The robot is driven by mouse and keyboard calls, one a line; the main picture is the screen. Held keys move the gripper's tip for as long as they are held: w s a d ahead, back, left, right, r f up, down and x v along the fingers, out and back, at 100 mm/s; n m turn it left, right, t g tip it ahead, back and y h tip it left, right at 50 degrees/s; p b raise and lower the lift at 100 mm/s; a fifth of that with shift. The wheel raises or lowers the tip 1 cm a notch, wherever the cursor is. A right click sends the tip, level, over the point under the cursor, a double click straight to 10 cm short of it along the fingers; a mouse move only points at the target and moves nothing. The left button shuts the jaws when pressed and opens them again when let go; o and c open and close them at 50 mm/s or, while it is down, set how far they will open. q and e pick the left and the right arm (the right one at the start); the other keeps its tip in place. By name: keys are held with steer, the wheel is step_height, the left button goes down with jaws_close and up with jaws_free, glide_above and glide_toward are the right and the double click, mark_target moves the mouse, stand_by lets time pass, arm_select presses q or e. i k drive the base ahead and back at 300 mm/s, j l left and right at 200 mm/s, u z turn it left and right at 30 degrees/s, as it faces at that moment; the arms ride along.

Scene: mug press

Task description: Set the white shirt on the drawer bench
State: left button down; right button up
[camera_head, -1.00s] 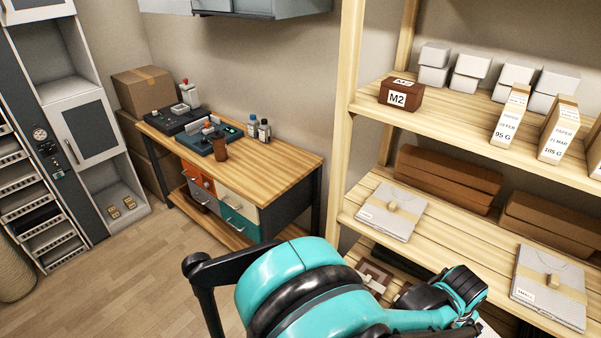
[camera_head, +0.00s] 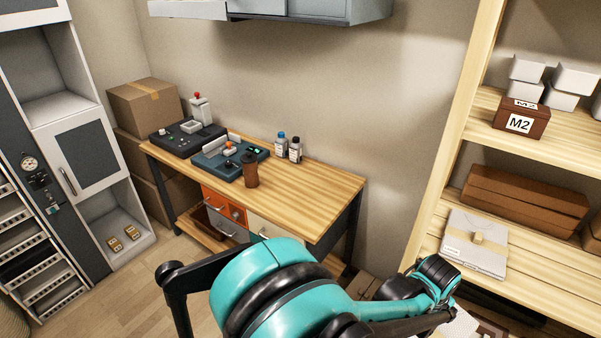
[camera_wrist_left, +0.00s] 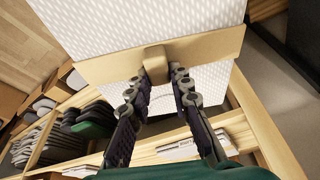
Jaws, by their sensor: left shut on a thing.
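The white shirt (camera_wrist_left: 130,25) is a folded, finely patterned white pack with a tan band and a small tab. My left gripper (camera_wrist_left: 168,75) is shut on the tab in the left wrist view. In the head view, a small white patch of it (camera_head: 462,324) shows at the bottom right; my arm hides the rest. The drawer bench (camera_head: 315,188) has a wooden top and orange, grey and cream drawer fronts, and stands left of the shelf, apart from the shirt. My right gripper is out of view.
Control boxes (camera_head: 230,160), a brown cup (camera_head: 251,171) and small bottles (camera_head: 295,150) stand on the bench's left and back. Its right part is clear. A wooden shelf (camera_head: 560,265) stands at right with another folded grey-white pack (camera_head: 475,243). Cartons (camera_head: 147,107) are stacked at left.

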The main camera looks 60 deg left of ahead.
mark_target(310, 197)
steer(key=i+j+u, duration=0.15)
steer(key=j, duration=0.3)
steer(key=j+u, duration=0.1)
steer(key=j, duration=0.35)
steer(key=i+j+u, duration=0.15)
steer(key=j, duration=0.25)
steer(key=i+j+u, duration=0.15)
steer(key=j, duration=0.3)
steer(key=i+j+u, duration=0.1)
steer(key=j, duration=0.3)
steer(key=i+j+u, duration=0.1)
steer(key=i, duration=0.35)
